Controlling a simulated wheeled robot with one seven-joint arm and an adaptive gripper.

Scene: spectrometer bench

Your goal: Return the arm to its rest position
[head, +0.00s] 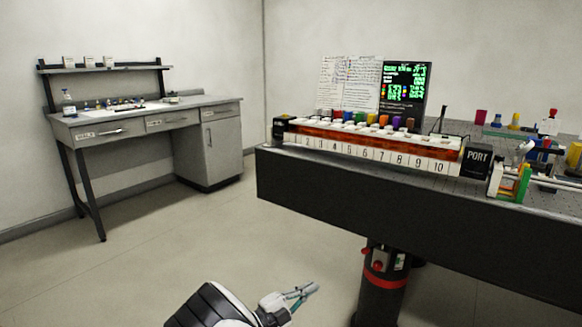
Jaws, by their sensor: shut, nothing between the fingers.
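My gripper (303,291) shows at the bottom centre of the head view, at the end of my black and white arm. It is low over the floor, in front of the dark bench and left of the bench's black leg. Its fingers point right and are shut with nothing between them. It appears apart from the bench and touches nothing that I can see. The rest of my arm is cut off by the lower edge of the picture.
The dark optical bench (350,198) fills the right, carrying a numbered rack (370,155), a PORT box (478,162) and a screen (405,84). Its black leg (381,295) stands right of my gripper. A grey desk (150,122) stands back left. The floor (170,255) between is clear.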

